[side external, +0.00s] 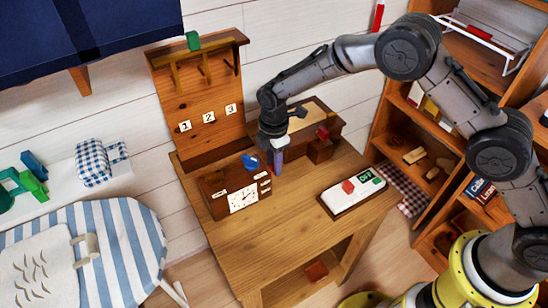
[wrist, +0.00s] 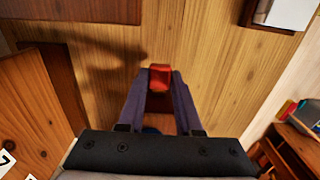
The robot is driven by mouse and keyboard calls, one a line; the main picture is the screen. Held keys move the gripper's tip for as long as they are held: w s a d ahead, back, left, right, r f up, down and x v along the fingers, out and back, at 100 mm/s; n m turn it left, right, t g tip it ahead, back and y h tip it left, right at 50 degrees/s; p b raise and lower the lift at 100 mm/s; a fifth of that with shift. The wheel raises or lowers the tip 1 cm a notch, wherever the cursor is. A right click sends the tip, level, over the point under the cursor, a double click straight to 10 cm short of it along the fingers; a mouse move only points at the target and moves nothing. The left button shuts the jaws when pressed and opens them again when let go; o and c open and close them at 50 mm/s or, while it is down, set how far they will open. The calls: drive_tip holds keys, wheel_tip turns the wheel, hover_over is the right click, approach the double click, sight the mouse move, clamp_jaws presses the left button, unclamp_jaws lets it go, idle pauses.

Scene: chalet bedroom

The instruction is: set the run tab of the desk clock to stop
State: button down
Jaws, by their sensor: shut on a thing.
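The desk clock (side external: 217,206) is a brown wooden box with a white dial on its front, standing on the wooden desk. A blue piece (side external: 250,161) sits on its top, and small white label plates are on its front. My gripper (side external: 277,172) points down at the clock's right end. In the wrist view my gripper (wrist: 160,82) is shut on a small red tab (wrist: 160,72), which shows between the fingertips. The side view hides the tab behind the fingers. The label beside the tab cannot be read.
A white panel (side external: 340,205) with a red button and an "OFF" label lies to the right on the desk (side external: 235,255). A wooden box (side external: 321,150) stands behind my gripper. A board (side external: 185,90) with pegs and numbers 1, 2, 3 rises behind. The desk front is clear.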

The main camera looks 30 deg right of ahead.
drive_tip(key=shift+f, duration=1)
drive_tip(key=c, duration=0.6)
unclamp_jaws()
drive_tip(key=shift+o, duration=0.2)
wheel_tip(320, 180, up, 14)
